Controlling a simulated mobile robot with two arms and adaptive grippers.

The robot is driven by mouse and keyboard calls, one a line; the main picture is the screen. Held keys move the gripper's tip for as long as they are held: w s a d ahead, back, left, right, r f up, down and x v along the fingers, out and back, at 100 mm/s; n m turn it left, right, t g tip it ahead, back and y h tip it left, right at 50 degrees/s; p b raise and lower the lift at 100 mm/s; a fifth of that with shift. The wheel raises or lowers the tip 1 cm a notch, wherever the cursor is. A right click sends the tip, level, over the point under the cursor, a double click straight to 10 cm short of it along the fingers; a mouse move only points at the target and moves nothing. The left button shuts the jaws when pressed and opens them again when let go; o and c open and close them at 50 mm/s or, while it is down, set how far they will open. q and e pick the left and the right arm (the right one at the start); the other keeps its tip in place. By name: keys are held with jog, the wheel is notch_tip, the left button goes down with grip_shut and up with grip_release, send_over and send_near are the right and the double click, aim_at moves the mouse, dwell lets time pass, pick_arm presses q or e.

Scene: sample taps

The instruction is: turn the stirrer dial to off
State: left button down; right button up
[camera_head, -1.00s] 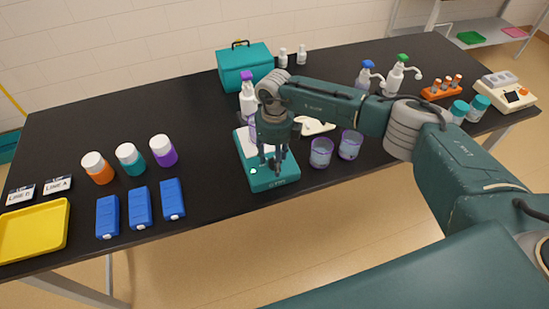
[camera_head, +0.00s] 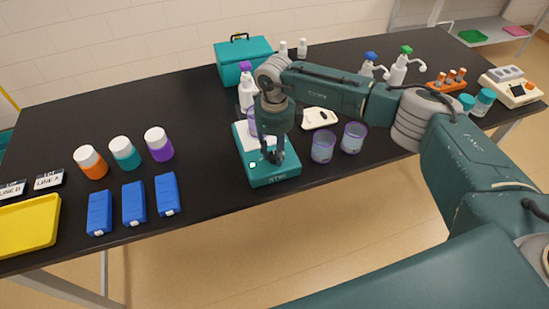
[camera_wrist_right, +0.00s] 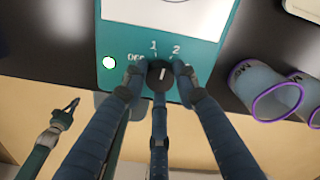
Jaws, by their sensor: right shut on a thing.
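The stirrer (camera_head: 278,176) is a teal box with a white top plate near the table's front edge. Its black dial (camera_wrist_right: 160,76) shows in the right wrist view, below the labels OFF, 1 and 2. The dial's white mark points roughly up, toward the 1 and 2 side and away from OFF.
A purple-topped spray bottle (camera_head: 246,90) stands behind the stirrer. Two purple-rimmed beakers (camera_head: 323,147) stand to its right, beside a white flat object (camera_head: 319,118). Blue blocks (camera_head: 134,204) and capped jars (camera_head: 124,153) are at the left. The table between them and the stirrer is clear.

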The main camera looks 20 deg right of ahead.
aim_at(274, 155)
jog(key=n+b, duration=0.2)
jog(key=b, duration=0.1)
jog(key=n+b, duration=0.6)
jog(key=shift+f, duration=0.25)
jog(key=n+b, duration=0.2)
jog(key=n, duration=0.1)
jog(key=shift+r+n+b, duration=0.1)
jog(key=shift+n+b, duration=0.2)
jog(key=shift+r+n+b, duration=0.1)
jog(key=shift+n+b, duration=0.6)
jog(key=shift+n, duration=0.6)
jog(key=o, duration=1.1)
jog(key=shift+o, duration=0.2)
jog(key=shift+r, duration=0.1)
notch_tip(274, 155, up, 12)
